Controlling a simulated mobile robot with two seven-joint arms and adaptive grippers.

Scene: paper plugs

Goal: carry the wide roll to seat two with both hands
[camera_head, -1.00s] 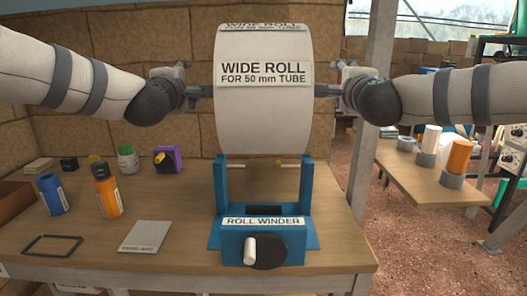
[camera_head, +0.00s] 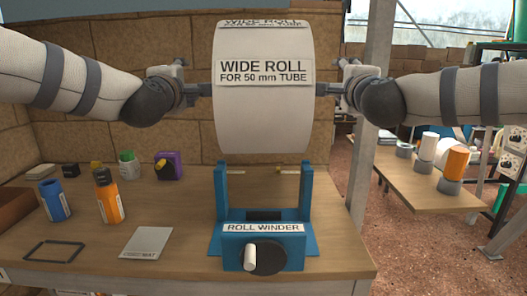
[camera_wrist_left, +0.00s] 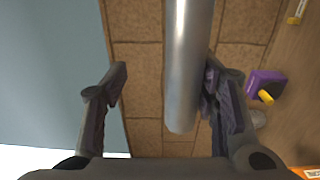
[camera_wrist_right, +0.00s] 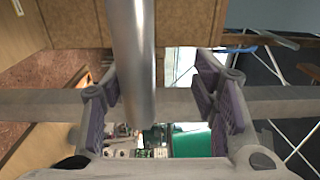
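The wide roll (camera_head: 262,120), a big white roll labelled WIDE ROLL FOR 50 mm TUBE, is held in the air above the blue roll winder (camera_head: 264,228). Its silver bar shows in the left wrist view (camera_wrist_left: 187,70) and the right wrist view (camera_wrist_right: 130,60). My left gripper (camera_head: 200,90) is at the bar's left end, my right gripper (camera_head: 330,90) at its right end. In both wrist views the fingers stand wide apart. The bar lies against the lower finger, with a gap to the upper one. Which seat is number two cannot be told.
The winder's two upright posts (camera_head: 221,190) stand below the roll. Blue (camera_head: 55,200) and orange (camera_head: 109,202) bottles, a grey mat (camera_head: 146,242) and a purple box (camera_head: 168,165) are on the table's left. A side table (camera_head: 420,190) with several rolls stands right, behind a metal post (camera_head: 372,120).

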